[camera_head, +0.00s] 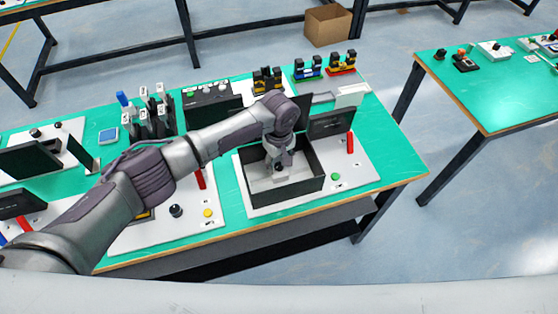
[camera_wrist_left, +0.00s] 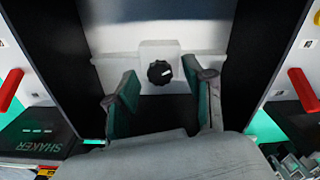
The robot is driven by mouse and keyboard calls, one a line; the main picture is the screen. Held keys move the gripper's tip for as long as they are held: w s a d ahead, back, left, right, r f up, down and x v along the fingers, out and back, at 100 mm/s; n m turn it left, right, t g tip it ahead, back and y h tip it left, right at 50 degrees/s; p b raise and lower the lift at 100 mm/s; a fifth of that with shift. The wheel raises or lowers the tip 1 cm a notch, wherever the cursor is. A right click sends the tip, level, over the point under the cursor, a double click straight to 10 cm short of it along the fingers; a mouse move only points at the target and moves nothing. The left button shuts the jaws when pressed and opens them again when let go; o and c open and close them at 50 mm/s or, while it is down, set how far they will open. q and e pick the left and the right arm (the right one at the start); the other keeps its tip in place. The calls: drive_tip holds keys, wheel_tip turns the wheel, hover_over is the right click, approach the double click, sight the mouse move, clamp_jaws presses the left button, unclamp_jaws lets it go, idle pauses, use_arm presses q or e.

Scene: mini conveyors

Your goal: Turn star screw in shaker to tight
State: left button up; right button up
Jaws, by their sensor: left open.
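The black star screw (camera_wrist_left: 159,72) sits on a pale block (camera_wrist_left: 160,50) inside the dark-walled shaker box (camera_head: 313,185). In the left wrist view the screw lies just beyond and between the two fingertips of my left gripper (camera_wrist_left: 162,92). The gripper is open, with its green-padded fingers apart and nothing between them. In the head view my left gripper (camera_head: 279,165) points down into the box, and my own arm hides part of it. My right gripper is in neither view.
A green button (camera_head: 336,176) and a red handle (camera_head: 350,143) are on the white base plate right of the box. Another red handle (camera_head: 200,178) and a yellow button (camera_head: 208,213) lie to the left. The box walls stand close around my gripper. A cardboard box (camera_head: 327,25) is on the floor behind.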

use_arm(q)
drive_tip(key=shift+c, duration=1.4)
clamp_jaws()
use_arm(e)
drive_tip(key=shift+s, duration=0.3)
